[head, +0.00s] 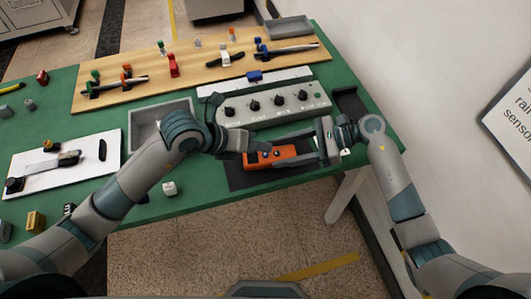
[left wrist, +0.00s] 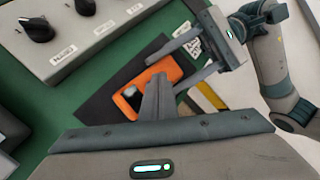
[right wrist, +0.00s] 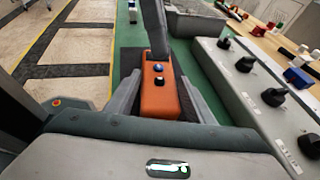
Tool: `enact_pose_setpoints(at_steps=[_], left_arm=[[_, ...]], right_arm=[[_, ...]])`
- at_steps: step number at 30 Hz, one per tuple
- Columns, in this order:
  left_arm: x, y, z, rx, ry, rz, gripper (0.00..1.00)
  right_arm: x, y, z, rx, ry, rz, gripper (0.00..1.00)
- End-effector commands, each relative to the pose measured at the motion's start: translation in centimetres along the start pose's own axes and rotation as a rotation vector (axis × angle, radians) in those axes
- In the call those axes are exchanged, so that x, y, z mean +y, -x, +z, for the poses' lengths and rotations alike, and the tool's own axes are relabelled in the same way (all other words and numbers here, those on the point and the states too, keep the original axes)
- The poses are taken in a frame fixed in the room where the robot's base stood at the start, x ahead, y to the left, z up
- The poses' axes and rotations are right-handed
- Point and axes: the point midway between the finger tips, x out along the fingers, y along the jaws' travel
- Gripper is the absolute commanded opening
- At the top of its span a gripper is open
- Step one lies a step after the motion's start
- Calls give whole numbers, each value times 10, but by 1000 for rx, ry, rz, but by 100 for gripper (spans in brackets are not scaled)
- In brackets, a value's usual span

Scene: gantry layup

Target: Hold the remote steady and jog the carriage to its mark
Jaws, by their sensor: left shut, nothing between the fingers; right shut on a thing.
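The orange remote (head: 286,152) lies over a dark mat at the front edge of the green table. My right gripper (head: 274,152) is shut on it, with one finger along each side in the right wrist view (right wrist: 160,108). A blue button and a dark knob show on its top there. My left gripper (head: 250,146) is shut and empty, its fingertips over the remote's far end; whether they touch it I cannot tell. They also cover part of the remote in the left wrist view (left wrist: 158,90). A blue block, seemingly the carriage (head: 254,76), sits on a pale rail (head: 285,78).
A grey control box (head: 275,106) with several black knobs stands just behind the remote. A grey tray (head: 146,118) and a white board (head: 100,160) with a tool lie to the left. A wooden board (head: 190,80) with tools lies behind.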

Motion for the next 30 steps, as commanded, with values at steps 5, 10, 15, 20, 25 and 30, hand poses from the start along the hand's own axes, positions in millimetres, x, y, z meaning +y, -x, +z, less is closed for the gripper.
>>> enact_pose_setpoints(at_steps=[5, 10, 15, 20, 25, 30], left_arm=[[0, 0, 0, 0, 0, 0, 0], [-1, 1, 1, 0, 0, 0, 0], [-6, 8, 6, -1, 1, -1, 0], [-13, 17, 13, -2, -1, -2, 0], [-20, 27, 20, -2, 0, -2, 0], [-25, 34, 25, -1, 0, -1, 0]], right_arm=[[1, -1, -4, 6, -7, 2, 18], [1, -1, -4, 7, -7, 2, 18], [1, -1, -4, 7, -7, 2, 18], [1, -1, -4, 7, -7, 2, 18], [1, -1, -4, 7, -7, 2, 18], [1, -1, -5, 7, -7, 2, 18]])
